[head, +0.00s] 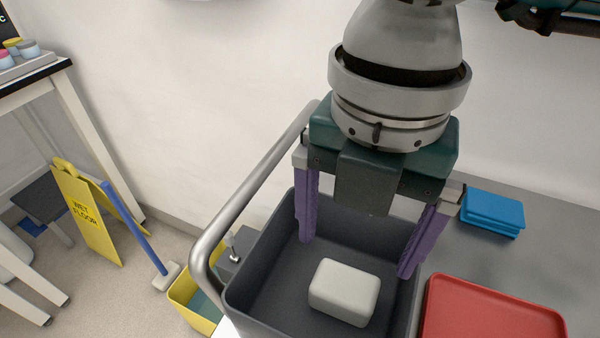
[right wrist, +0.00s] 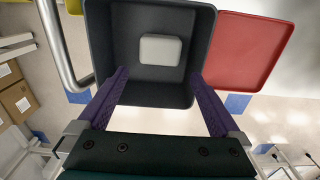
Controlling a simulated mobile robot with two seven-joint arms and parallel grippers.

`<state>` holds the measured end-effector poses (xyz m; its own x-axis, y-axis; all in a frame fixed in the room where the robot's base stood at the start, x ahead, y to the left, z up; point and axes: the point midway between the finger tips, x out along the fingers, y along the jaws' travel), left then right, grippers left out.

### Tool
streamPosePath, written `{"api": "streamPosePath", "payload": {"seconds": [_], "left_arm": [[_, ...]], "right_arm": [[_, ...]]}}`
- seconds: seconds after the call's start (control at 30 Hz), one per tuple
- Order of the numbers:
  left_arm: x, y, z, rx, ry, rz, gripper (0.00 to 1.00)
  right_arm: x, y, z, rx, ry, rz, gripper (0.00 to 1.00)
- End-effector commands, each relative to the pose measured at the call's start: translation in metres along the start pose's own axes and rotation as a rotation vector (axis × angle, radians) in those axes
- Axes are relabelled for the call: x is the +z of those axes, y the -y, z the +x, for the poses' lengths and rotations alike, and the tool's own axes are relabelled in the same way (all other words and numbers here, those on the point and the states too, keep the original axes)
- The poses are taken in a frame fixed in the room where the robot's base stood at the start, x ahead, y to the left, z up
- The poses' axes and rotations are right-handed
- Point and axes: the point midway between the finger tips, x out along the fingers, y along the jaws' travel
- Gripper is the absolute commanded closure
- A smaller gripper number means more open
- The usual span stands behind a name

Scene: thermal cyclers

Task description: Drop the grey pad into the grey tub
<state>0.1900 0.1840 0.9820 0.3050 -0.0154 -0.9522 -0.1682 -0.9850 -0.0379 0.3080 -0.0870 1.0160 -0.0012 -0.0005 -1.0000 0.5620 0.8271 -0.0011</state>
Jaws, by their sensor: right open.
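The light grey pad (head: 344,290) is a rounded block and shows inside the dark grey tub (head: 262,290). In the right wrist view the pad (right wrist: 161,50) appears within the walls of the tub (right wrist: 205,50), over its floor. My right gripper (head: 358,258) is open above the tub, its purple fingers wide apart and clear of the pad. In the right wrist view the open fingers (right wrist: 160,85) frame the near side of the tub. I cannot tell for sure whether the pad touches the tub floor. My left gripper is not in view.
A red tray (head: 490,312) lies right of the tub, with a blue stack (head: 492,212) behind it. A metal rail (head: 245,195) runs along the tub's left. On the floor stand a yellow wet-floor sign (head: 90,212) and a yellow bucket (head: 190,305).

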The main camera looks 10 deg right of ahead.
Motion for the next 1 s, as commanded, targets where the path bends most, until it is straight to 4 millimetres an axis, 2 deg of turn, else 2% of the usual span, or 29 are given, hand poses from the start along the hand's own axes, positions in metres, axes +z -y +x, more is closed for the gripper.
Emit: {"api": "streamPosePath", "payload": {"seconds": [0.2,0.4,0.57,1.0], "left_arm": [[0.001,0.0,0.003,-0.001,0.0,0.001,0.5],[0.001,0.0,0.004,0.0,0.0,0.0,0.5],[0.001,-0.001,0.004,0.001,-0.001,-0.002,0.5],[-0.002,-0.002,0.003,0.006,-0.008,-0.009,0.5]], "right_arm": [[0.001,-0.001,-0.046,0.005,0.003,0.0,0.0],[0.0,-0.001,-0.072,0.002,0.002,0.001,0.0],[0.0,0.0,-0.077,0.0,0.001,0.001,0.0],[0.0,0.0,-0.077,0.0,0.0,0.001,0.0]]}}
